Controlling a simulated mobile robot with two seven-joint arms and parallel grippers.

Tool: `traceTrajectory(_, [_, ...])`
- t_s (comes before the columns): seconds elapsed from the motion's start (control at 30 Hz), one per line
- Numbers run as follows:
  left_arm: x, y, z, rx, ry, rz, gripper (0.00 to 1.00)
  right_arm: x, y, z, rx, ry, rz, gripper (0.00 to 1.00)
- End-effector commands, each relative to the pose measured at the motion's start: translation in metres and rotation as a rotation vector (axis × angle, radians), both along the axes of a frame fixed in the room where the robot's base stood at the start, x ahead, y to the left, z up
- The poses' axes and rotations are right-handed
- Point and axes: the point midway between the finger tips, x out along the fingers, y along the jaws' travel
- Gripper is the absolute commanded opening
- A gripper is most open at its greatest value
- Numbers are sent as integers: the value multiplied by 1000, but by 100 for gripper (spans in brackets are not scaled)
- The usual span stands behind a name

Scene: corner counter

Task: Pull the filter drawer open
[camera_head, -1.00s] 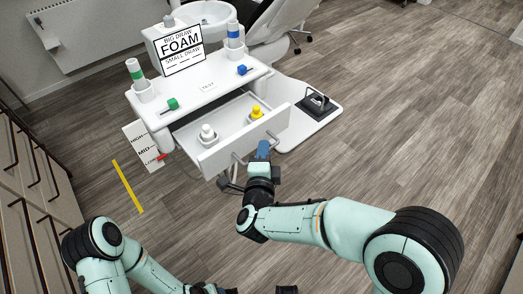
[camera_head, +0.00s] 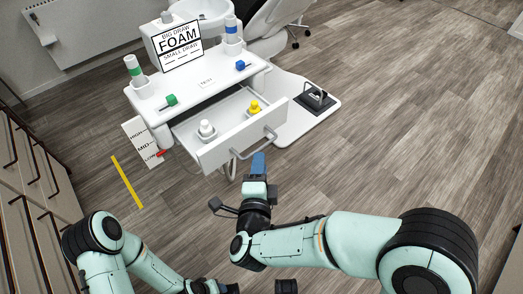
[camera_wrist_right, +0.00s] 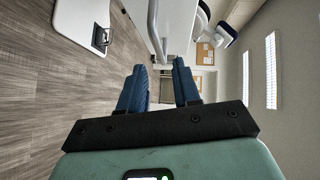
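The white drawer (camera_head: 240,137) stands pulled out from the white cart (camera_head: 190,82), with a grey bar handle (camera_head: 257,145) across its front. In it are a white bottle (camera_head: 206,129) and a yellow one (camera_head: 254,108). My right gripper (camera_head: 259,160) is just in front of and below the handle, apart from it as far as I can tell. In the right wrist view its two blue fingers (camera_wrist_right: 159,85) are spread with nothing between them. The handle (camera_wrist_right: 152,28) shows beyond them there. My left gripper (camera_head: 230,288) is low at the bottom edge, partly cut off; its fingers are unclear.
The cart top holds a FOAM sign (camera_head: 180,45), green (camera_head: 171,100) and blue (camera_head: 241,65) knobs and two bottles. A black pedal (camera_head: 316,99) sits on the white base at right. Drawer cabinets (camera_head: 32,190) line the left. Floor at right is clear.

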Motion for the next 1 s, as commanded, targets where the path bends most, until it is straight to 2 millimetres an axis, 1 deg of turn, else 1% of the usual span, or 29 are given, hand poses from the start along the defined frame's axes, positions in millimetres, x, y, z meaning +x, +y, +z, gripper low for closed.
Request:
traceTrajectory(0.03, [-2,-1,2,-2,4,-2,51,-12,2,3,-1,0,4,32])
traceTrajectory(0.1, [-3,-2,3,-5,8,-4,51,-26,5,5,0,-1,4,32])
traceTrajectory(0.2, [-5,-2,4,-7,14,-7,51,-42,8,7,0,-1,4,32])
traceTrajectory(0.33, [-7,-3,5,-8,18,-8,51,-55,10,8,0,0,2,32])
traceTrajectory(0.5, [-7,-3,5,-10,20,-8,51,-62,10,9,-1,0,0,32])
traceTrajectory(1.0, [-7,-3,6,-9,20,-8,51,-61,10,8,-2,1,1,32])
